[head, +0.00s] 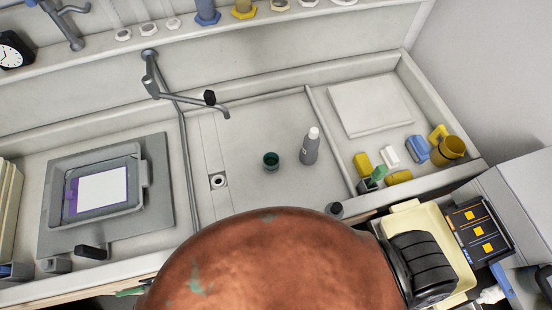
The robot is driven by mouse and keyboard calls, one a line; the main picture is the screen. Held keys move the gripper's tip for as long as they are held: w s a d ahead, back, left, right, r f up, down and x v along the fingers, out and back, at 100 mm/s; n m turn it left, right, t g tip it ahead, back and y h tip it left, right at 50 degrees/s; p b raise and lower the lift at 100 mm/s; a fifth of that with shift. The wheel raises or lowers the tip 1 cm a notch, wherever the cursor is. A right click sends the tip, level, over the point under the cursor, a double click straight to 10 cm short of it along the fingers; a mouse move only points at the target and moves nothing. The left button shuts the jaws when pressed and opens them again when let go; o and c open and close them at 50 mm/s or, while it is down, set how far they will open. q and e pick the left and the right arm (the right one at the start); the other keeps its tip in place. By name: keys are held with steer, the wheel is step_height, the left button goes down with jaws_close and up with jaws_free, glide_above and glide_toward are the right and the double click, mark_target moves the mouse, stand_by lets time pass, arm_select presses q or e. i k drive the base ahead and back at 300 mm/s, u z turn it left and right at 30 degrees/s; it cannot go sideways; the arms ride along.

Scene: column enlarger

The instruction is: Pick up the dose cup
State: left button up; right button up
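A small dark green cup (271,160), which looks like the dose cup, stands upright on the pale floor of the sink-like middle section. Its open top faces up and nothing touches it. A grey bottle (310,148) with a white cap stands just to its right, apart from it. Neither of my grippers can be made out in the head view. A large copper-coloured rounded body fills the bottom middle and hides what lies behind it.
A drain hole (218,181) and a grey tap (190,98) are left of the cup. A framed easel (103,190) lies further left. Yellow, white, blue and green pieces and a yellow mug (449,150) crowd the right compartment, beyond a divider (330,140). The floor around the cup is clear.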

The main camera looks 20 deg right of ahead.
mark_target(271, 160)
steer(key=k, duration=1.05)
steer(key=u, duration=1.2)
steer(key=i, duration=0.75)
steer(key=z, duration=1.45)
